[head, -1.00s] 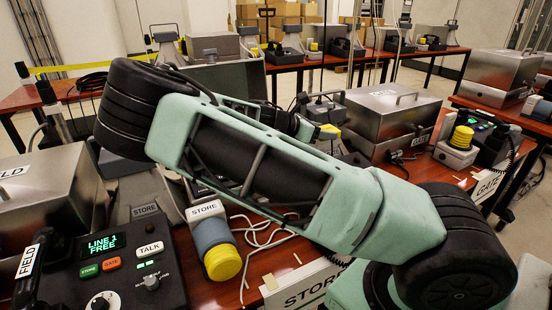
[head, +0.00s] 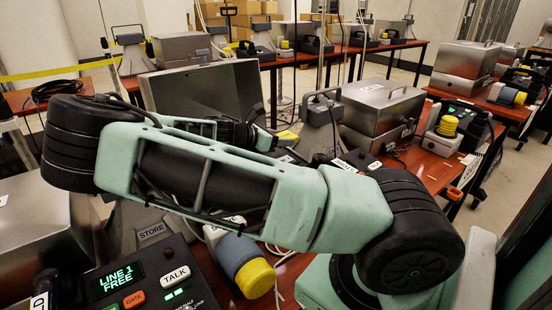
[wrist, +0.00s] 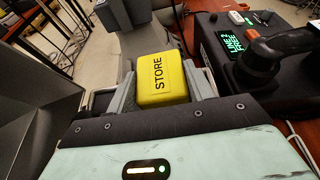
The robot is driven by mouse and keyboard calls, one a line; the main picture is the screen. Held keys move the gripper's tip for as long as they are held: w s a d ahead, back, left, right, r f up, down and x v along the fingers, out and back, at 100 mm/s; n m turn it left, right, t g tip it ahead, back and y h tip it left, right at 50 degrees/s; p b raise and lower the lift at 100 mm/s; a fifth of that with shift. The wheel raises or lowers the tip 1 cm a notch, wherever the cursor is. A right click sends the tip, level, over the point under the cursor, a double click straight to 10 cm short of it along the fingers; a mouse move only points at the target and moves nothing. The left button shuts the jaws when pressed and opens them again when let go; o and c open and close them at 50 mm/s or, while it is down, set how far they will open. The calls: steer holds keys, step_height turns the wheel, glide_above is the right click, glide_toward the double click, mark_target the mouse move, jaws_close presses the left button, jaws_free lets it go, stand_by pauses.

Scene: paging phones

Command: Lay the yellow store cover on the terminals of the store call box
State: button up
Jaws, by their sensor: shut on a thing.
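The yellow store cover (wrist: 160,84), a small block lettered STORE, is between the two grey fingers of my gripper (wrist: 162,72) in the wrist view. My gripper is shut on it. A grey stand labelled STORE (head: 152,232) stands at the lower left, behind a black console (head: 140,285) reading LINE 1 FREE. I cannot make out the call box terminals; my arm hides much of that area.
A blue-grey cylinder with a yellow cap (head: 256,278) lies on the red table near my arm. A raised steel lid (head: 200,88) stands behind my arm. Steel cases (head: 378,108) and more consoles stand to the right. Loose white cables run across the table.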

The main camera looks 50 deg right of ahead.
mark_target(280, 156)
steer(key=shift+f, duration=3.2)
steer(key=shift+f, duration=0.15)
steer(key=o, duration=1)
steer(key=shift+o, duration=0.2)
steer(key=shift+r, duration=0.2)
steer(key=v, duration=0.7)
steer(key=shift+a, duration=0.25)
